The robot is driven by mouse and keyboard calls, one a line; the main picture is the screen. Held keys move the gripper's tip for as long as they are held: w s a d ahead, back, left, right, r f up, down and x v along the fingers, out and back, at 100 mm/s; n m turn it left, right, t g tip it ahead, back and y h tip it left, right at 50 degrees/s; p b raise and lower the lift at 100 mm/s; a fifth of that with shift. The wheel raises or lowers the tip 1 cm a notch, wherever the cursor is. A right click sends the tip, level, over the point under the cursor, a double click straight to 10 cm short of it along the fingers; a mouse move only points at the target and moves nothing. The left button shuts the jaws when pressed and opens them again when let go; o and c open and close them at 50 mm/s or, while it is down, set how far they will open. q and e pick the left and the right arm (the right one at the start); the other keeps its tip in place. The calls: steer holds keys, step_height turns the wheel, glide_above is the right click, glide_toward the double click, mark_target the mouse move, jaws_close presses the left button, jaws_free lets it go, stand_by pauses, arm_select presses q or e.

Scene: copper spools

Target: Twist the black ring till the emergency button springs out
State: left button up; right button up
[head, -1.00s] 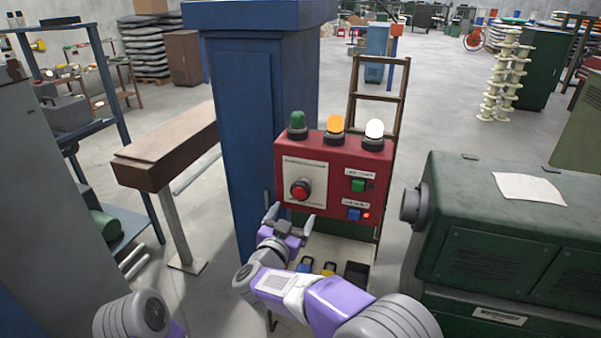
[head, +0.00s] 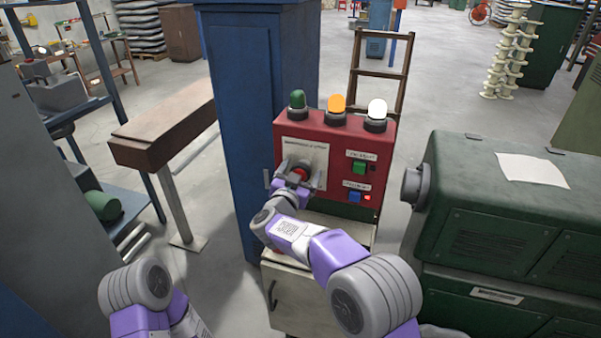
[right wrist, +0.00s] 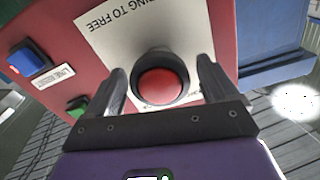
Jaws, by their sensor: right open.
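The red emergency button (right wrist: 160,85) sits in a black ring (right wrist: 161,58) on a pale label plate (head: 309,152) on the red control box (head: 345,141). In the head view the button (head: 301,172) is partly covered by my right gripper (head: 298,176). In the right wrist view the right gripper (right wrist: 163,82) is open, with one finger on each side of the button and ring. I see gaps between fingers and ring there, so no clear contact. My left arm shows at the bottom left of the head view, but its gripper is out of frame.
The box carries green (head: 297,98), orange (head: 337,103) and white (head: 377,108) lamps, plus green (head: 359,168) and blue (head: 354,197) push buttons at right. A blue column (head: 255,90) stands close left, a green machine (head: 490,215) at right.

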steer(key=c, duration=1)
steer(key=shift+c, duration=0.2)
steer(key=shift+f+m, duration=0.1)
steer(key=shift+m, duration=0.2)
steer(key=m+b, duration=0.3)
steer(key=m, duration=0.1)
steer(key=shift+f, duration=0.1)
steer(key=shift+m+b, duration=1.35)
steer(key=shift+m, duration=0.45)
